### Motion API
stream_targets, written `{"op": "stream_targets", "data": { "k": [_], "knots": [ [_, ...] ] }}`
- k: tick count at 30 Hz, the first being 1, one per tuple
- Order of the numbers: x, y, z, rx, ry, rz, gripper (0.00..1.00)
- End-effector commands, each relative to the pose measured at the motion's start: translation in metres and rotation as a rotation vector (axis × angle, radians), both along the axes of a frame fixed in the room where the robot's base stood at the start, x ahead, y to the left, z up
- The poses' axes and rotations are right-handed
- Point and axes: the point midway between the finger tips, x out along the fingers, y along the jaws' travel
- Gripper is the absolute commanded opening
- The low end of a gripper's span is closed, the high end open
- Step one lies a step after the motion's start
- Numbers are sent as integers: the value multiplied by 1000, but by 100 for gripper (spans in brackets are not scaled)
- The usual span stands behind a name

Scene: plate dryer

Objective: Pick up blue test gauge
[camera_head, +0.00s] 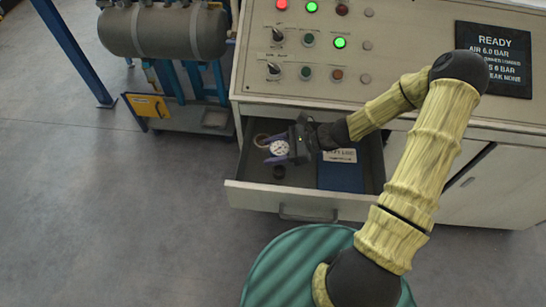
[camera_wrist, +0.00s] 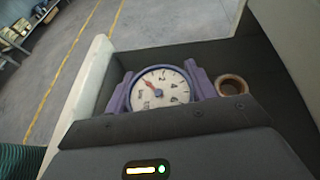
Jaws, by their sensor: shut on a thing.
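The blue test gauge (camera_wrist: 163,91) has a round white dial with dark numbers and a red needle, inside a thin bluish rim. In the wrist view it sits between the two purple fingers of my gripper (camera_wrist: 160,84), which are shut on its sides. In the head view the gauge (camera_head: 280,148) shows as a small white disc at the tip of my gripper (camera_head: 277,151), over the left part of the open drawer (camera_head: 243,185). The underside of the gauge is hidden, and I cannot tell whether it touches the drawer floor.
A tan ring (camera_wrist: 231,85) lies right of the gauge. A small dark round part (camera_head: 279,172) and a blue labelled item (camera_head: 341,172) lie in the drawer. The control panel (camera_head: 400,45) stands above. A tank (camera_head: 163,32) stands left. The floor (camera_head: 110,210) at left is clear.

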Motion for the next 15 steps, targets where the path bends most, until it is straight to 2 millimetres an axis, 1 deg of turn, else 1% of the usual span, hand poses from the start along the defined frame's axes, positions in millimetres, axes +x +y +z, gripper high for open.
{"op": "stream_targets", "data": {
  "k": [1, 4, 15],
  "knots": [
    [0, 0, 5, 0, -1, 0, 29],
    [0, 0, 10, 0, 0, 0, 29],
    [0, 0, 10, 1, 0, -1, 29]
  ]
}}
